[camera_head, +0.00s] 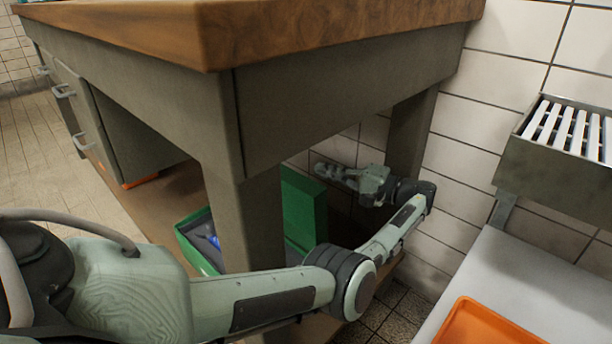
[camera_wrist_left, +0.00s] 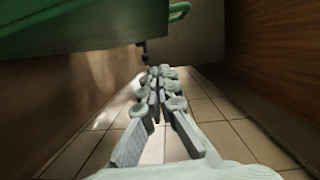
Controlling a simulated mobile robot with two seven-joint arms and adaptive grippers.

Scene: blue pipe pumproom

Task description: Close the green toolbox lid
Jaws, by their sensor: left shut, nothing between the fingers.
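The green toolbox (camera_head: 187,252) sits on the low shelf under the workbench, partly hidden by the bench leg. Its green lid (camera_head: 303,205) stands raised, open. Something blue (camera_head: 215,241) shows inside the box. My left arm reaches under the bench, and its gripper (camera_head: 325,170) is shut and empty, near the upper right edge of the lid. In the left wrist view the fingers (camera_wrist_left: 157,78) point away over the floor, with the green lid (camera_wrist_left: 80,30) and its handle (camera_wrist_left: 179,11) at the upper left. I cannot tell whether they touch. My right gripper is not in view.
The workbench leg (camera_head: 245,215) stands in front of the toolbox, and the wooden top (camera_head: 250,30) overhangs it. A tiled wall (camera_head: 490,110) is behind. A light counter with an orange tray (camera_head: 490,325) and a slatted rack (camera_head: 565,128) are at right.

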